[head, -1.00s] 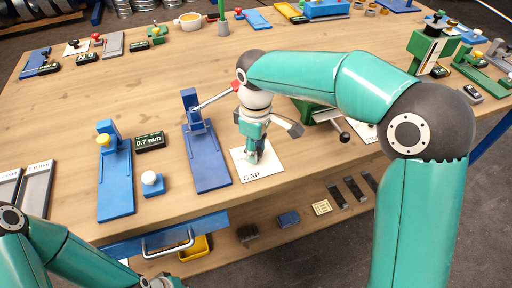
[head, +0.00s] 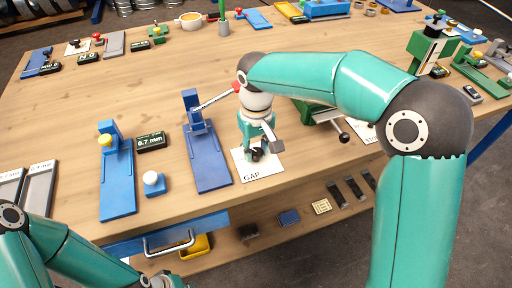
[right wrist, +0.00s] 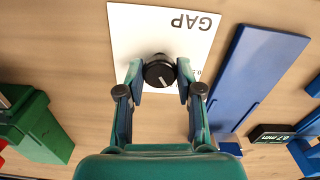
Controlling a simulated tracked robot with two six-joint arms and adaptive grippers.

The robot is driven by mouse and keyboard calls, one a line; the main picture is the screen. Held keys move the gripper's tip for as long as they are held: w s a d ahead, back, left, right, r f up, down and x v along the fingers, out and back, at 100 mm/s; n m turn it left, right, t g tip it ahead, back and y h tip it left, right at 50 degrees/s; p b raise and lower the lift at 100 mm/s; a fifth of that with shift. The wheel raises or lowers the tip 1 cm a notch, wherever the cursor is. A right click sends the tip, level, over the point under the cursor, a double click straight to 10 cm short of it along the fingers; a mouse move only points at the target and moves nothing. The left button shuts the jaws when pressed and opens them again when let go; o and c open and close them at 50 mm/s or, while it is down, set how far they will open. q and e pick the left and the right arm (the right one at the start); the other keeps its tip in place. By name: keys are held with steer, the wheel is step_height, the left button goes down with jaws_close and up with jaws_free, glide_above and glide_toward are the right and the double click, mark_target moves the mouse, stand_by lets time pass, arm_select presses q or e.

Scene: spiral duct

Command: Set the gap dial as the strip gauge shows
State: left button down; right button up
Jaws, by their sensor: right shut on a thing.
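The gap dial, a black round knob (right wrist: 159,72), sits on a white card marked GAP (right wrist: 135,30); the card also shows in the head view (head: 246,170). A pale mark runs across the dial's top; its setting is too small to read. My right gripper (head: 257,153) points down over the card and is shut on the dial, with one finger on each side. A blue gauge stand with a yellow knob (head: 117,185) stands to the left. The dark display (head: 151,142) beside it reads 0.7 mm. Of my left arm, only links show at the lower left.
A tall blue stand with a lever (head: 208,165) stands just left of the card. A white-topped blue button (head: 153,183) is near the front edge. A green clamp (head: 318,112) is to the right. Grey strips (head: 38,190) lie at the far left.

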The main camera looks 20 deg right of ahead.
mark_target(256, 151)
steer(key=shift+m, duration=1.2)
steer(key=o, duration=1.2)
steer(key=shift+c, duration=0.2)
steer(key=shift+r, duration=0.1)
step_height(256, 151, up, 12)
